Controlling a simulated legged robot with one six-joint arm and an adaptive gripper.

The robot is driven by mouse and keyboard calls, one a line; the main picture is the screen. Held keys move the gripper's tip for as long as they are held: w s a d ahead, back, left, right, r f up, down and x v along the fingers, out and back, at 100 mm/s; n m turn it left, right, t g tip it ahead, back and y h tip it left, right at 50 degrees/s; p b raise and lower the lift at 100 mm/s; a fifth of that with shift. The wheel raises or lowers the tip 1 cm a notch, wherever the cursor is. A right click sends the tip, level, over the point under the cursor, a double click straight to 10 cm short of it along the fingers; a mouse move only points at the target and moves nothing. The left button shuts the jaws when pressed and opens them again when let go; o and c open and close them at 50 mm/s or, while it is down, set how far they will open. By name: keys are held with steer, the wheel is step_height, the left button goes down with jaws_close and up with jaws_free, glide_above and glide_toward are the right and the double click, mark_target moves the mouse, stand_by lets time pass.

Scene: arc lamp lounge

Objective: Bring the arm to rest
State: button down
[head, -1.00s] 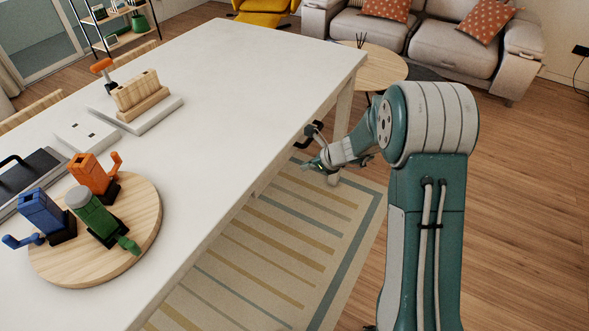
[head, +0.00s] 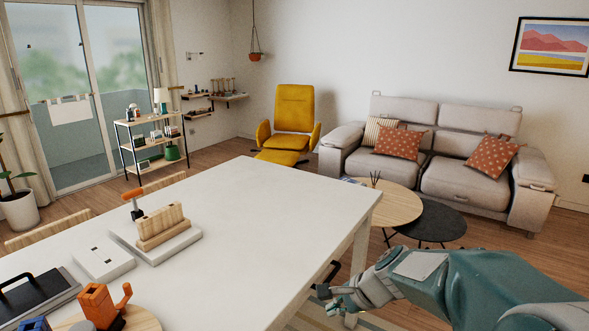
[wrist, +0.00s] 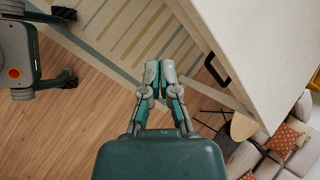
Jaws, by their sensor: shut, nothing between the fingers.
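My arm reaches in from the lower right of the head view. My gripper (head: 335,297) is beside the near right edge of the white table (head: 285,205), out over the floor. In the wrist view my gripper (wrist: 159,72) has its two fingertips together with nothing between them. Below it are the striped rug (wrist: 135,35) and the wooden floor (wrist: 60,125). The gripper is apart from the table's side, where a dark handle (wrist: 217,68) shows.
On the table are a wooden block rack (head: 160,228) on a white base, an orange cranked piece (head: 103,305) on a round board and a black-handled tray (head: 35,297). A round wooden side table (head: 395,205) and sofa (head: 440,165) stand beyond. Floor at right is clear.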

steer(key=s+d+r+n+h, duration=0.3)
steer(key=s+n, duration=0.4)
steer(key=s, duration=0.4)
steer(key=s+d+r+n+t+h, duration=0.1)
steer(key=s+d+r+n+h, duration=0.2)
steer(key=s+n, duration=0.4)
steer(key=shift+s+d+r+t, duration=0.3)
steer(key=shift+s+d+r, duration=0.25)
steer(key=shift+s+r, duration=0.9)
steer(key=shift+s+f, duration=0.4)
